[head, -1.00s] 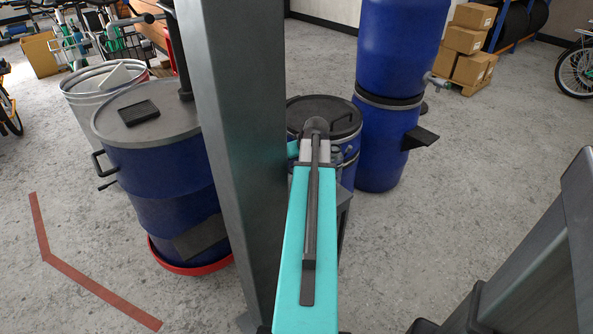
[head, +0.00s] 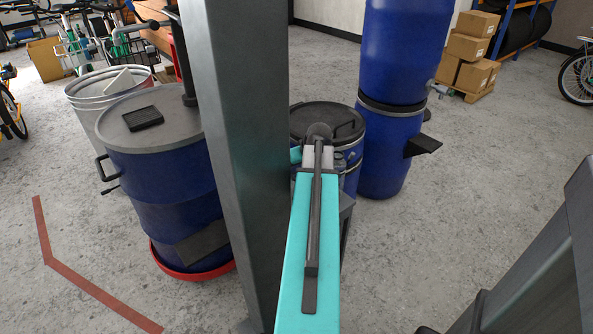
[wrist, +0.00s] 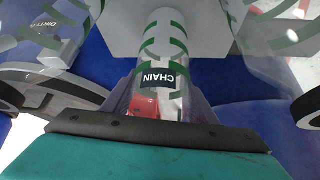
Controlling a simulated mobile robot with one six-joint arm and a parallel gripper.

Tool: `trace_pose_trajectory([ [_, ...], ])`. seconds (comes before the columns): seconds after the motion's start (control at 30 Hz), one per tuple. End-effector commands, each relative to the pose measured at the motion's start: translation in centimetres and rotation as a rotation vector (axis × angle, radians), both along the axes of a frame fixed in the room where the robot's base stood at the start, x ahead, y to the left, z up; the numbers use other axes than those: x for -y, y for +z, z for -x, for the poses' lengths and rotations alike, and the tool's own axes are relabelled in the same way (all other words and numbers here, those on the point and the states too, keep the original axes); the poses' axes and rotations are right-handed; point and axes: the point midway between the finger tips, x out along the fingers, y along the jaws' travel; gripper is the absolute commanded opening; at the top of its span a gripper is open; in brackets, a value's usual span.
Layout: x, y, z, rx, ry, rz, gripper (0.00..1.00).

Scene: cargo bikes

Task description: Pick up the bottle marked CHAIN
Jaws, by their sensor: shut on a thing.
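The bottle marked CHAIN (wrist: 160,98) is in the middle of the wrist view. It is clear with green stripes, and its dark label reads upside down. My gripper (wrist: 160,130) shows along the bottom of that view as a teal part with a dark riveted edge. It is shut on the CHAIN bottle; the far jaw is not clearly seen. In the head view my teal arm hides the gripper and the bottle.
In the wrist view a clear bottle (wrist: 50,30) stands at left and another striped one (wrist: 270,45) at right. In the head view blue barrels (head: 385,150) stand behind my arm, and a blue drum (head: 165,190) stands left. Floor at right is open.

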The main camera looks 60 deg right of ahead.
Motion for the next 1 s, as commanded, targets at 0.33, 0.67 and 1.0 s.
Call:
trace_pose_trajectory([
  [0.33, 0.1, 3.5, 0.0, 0.001, 0.000, 0.002, 0.31],
  [0.67, 0.1, 8.1, 0.0, 0.001, -0.001, 0.002, 0.31],
  [1.0, 0.1, 9.8, 0.1, 0.000, -0.001, 0.001, 0.31],
])
